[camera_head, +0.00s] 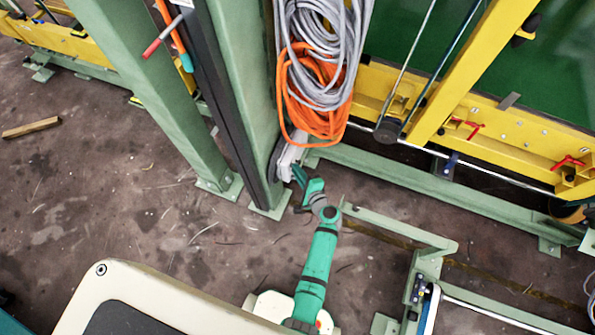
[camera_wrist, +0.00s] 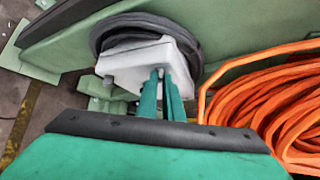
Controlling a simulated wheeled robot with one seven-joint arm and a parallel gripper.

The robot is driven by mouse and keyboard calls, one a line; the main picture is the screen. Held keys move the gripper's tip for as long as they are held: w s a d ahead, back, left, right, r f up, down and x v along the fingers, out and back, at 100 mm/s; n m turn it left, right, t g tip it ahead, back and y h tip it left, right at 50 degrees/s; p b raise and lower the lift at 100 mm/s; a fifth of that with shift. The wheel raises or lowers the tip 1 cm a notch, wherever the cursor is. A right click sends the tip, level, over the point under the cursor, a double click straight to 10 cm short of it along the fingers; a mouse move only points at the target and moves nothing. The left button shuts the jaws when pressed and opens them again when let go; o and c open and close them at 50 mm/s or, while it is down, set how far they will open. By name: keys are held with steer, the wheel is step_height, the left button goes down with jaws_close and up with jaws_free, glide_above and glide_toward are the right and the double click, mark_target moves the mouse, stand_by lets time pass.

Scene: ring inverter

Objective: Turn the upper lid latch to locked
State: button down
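A white box (camera_wrist: 140,62), tilted in the picture, sits against a green beam in the wrist view. It also shows in the head view (camera_head: 290,153) low on the green column. My gripper (camera_wrist: 160,85) has its two teal fingers close together at the box's front face, their tips at or very near it. I cannot tell whether they touch or grip anything. A small grey knob (camera_wrist: 108,80) sits at the box's lower left edge. I cannot clearly make out the upper lid latch; the fingers cover part of the face. In the head view my gripper (camera_head: 299,174) is small, beside the column.
A coiled black cable (camera_wrist: 110,27) hangs around the back of the box. An orange cable coil (camera_wrist: 290,100) lies close on the right; grey cable (camera_head: 325,60) hangs above it. Green columns (camera_head: 240,90) and a low green beam (camera_head: 420,185) border the space. Floor at left is mostly open.

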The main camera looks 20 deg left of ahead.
steer(key=shift+f, duration=0.1)
steer(key=shift+s+f+n+t+y, duration=0.1)
steer(key=shift+f+n+t+y, duration=0.2)
steer(key=shift+n+t+y, duration=0.45)
steer(key=shift+s+f+n+t+y, duration=0.1)
steer(key=shift+f+n+t+y, duration=0.2)
steer(key=shift+n+t, duration=0.7)
steer(key=shift+t, duration=0.25)
steer(key=c, duration=1.9)
jaws_free()
steer(key=v, duration=1)
steer(key=shift+s+d, duration=0.25)
steer(key=shift+d, duration=0.05)
